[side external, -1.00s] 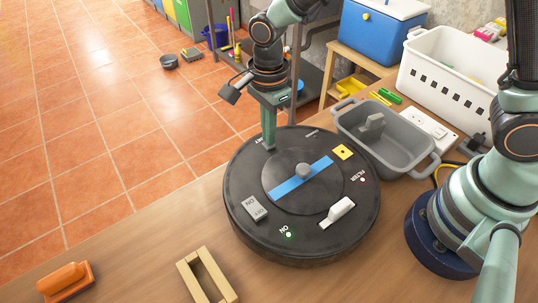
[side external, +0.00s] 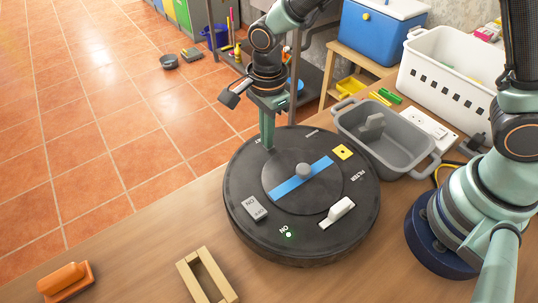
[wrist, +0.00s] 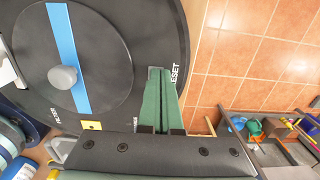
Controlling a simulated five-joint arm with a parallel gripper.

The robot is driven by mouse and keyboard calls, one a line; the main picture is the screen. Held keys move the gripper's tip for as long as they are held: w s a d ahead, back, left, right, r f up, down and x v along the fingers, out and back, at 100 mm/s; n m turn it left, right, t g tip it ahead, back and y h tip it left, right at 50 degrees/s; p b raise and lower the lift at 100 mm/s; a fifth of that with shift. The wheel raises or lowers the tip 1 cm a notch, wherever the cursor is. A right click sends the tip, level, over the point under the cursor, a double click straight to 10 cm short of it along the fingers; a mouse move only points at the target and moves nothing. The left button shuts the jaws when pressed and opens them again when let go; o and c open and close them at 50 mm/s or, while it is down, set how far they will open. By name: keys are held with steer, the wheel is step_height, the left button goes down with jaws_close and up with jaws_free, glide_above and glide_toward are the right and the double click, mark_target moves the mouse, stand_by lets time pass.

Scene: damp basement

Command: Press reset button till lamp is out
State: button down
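A round black disc-shaped machine (side external: 240,165) sits on the wooden table, with a blue stripe (side external: 283,185) and grey knob (side external: 303,170) on top. My gripper (side external: 268,147) points down at its far-left rim, fingers together. In the wrist view the fingertips (wrist: 159,70) lie beside the RESET label (wrist: 180,68). The reset button is hidden under them, so I cannot see whether it is pressed. A small green lamp (side external: 288,235) glows by the ON label. No red light shows by the FILTER label (side external: 360,173).
A grey rocker switch (side external: 255,208), white lever (side external: 337,211) and yellow square (side external: 343,152) are on the machine. A grey tub (side external: 405,160) stands close at its right. A wooden frame (side external: 207,277) and orange block (side external: 65,281) lie in front. Table between them is bare.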

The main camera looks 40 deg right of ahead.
step_height(320, 180, up, 14)
stand_by(0.4)
steer(key=s+d+r+n+t, duration=0.1)
steer(key=s+d+n+t, duration=0.1)
steer(key=d+n, duration=0.7)
steer(key=s+d+r+n+t, duration=0.2)
steer(key=s+d+n, duration=0.3)
steer(key=d+n, duration=0.4)
steer(key=shift+s+r+t, duration=0.2)
steer(key=shift+s+t, duration=0.1)
steer(key=shift+t, duration=0.4)
